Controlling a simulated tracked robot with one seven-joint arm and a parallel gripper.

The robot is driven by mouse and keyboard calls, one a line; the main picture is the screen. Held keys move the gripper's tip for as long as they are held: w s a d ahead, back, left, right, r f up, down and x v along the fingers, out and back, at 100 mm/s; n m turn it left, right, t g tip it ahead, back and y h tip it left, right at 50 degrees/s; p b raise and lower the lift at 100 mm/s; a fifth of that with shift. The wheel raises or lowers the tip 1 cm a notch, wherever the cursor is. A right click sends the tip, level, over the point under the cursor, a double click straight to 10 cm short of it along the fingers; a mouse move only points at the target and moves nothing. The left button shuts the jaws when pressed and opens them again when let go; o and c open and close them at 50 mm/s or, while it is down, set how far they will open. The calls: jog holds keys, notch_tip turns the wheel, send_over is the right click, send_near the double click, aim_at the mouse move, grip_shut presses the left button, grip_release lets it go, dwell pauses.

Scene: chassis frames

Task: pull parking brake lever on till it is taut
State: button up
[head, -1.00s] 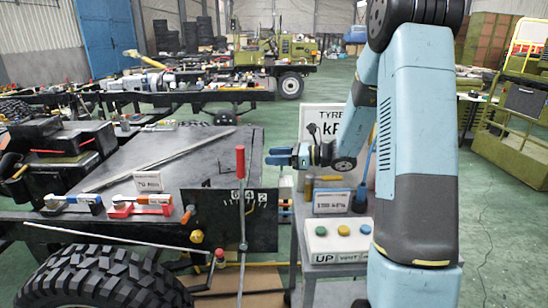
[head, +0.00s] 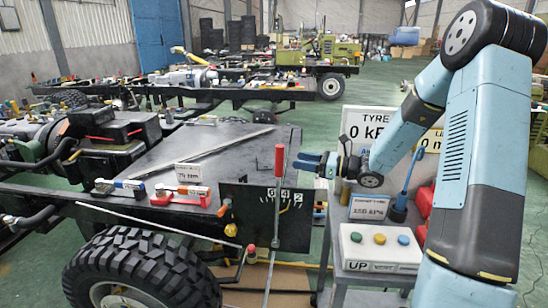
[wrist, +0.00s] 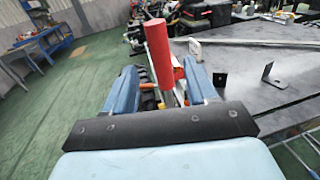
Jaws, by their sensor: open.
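The parking brake lever (head: 280,162) is a thin upright rod with a long red grip, in front of a black plate (head: 250,215) with a number scale. My gripper (head: 298,162) has blue fingers and is level with the red grip, just to its right in the head view. In the wrist view the red grip (wrist: 157,50) stands up between the two open fingers (wrist: 160,82). I cannot tell whether the grip is fully between the fingertips or just beyond them. No finger visibly touches it. The lower rod is mostly hidden in the wrist view.
A large tyre (head: 140,270) stands at the lower left. A grey cart with an UP button box (head: 380,248) and a TYRE sign (head: 365,135) stands right of the lever. Clamp-like red (head: 180,194) and blue tools lie on the flat black deck (head: 215,160).

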jog(key=x, duration=1)
jog(key=shift+w+a+r, duration=0.1)
jog(key=shift+c, duration=0.4)
grip_shut()
